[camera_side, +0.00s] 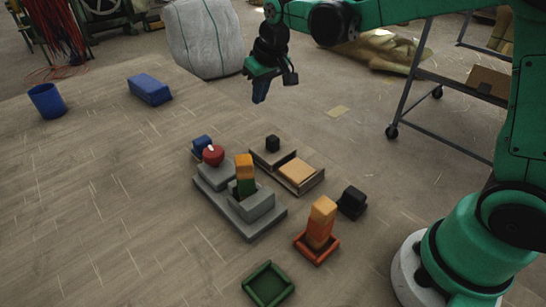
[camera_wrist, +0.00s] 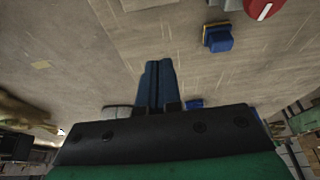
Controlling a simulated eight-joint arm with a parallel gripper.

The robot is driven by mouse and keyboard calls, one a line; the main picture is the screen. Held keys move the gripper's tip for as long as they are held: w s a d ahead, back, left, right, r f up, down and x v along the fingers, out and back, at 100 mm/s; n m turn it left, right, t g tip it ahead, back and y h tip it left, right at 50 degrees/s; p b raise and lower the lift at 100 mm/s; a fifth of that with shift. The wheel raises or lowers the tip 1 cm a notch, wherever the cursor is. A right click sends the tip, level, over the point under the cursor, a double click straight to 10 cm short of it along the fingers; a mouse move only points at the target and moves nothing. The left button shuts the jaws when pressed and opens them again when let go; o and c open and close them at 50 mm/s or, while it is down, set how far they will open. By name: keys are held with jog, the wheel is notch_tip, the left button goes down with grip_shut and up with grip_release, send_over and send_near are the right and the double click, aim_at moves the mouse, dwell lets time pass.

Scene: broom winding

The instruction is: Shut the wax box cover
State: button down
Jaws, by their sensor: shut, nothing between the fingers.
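The wax box (camera_side: 298,187) is a low, long wooden box on the table, right of the grey fixture. Its near part is uncovered and shows a tan block or surface (camera_side: 296,171). A flat cover with a black cube-like knob (camera_side: 272,143) appears to lie over the far part. My gripper (camera_side: 260,98) hangs high above and behind the box in the side view, touching nothing. Its blue fingers are together and empty, also in the wrist view (camera_wrist: 158,65). The box is not visible in the wrist view.
A grey stepped fixture (camera_side: 240,215) carries a red knob (camera_side: 213,154), a blue block (camera_side: 201,143) and a stacked block tower (camera_side: 244,172). An orange tray (camera_side: 316,248) with blocks, a black block (camera_side: 352,201) and a green tray (camera_side: 268,284) stand nearby.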

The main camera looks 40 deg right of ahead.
aim_at(265, 145)
jog(key=x, duration=0.8)
jog(key=shift+w+f, duration=0.15)
jog(key=shift+f, duration=0.15)
jog(key=s, duration=0.3)
jog(key=shift+s+r, duration=0.1)
jog(key=shift+r, duration=0.05)
jog(key=shift+s, duration=0.45)
jog(key=s, duration=0.8)
jog(key=shift+s, duration=0.2)
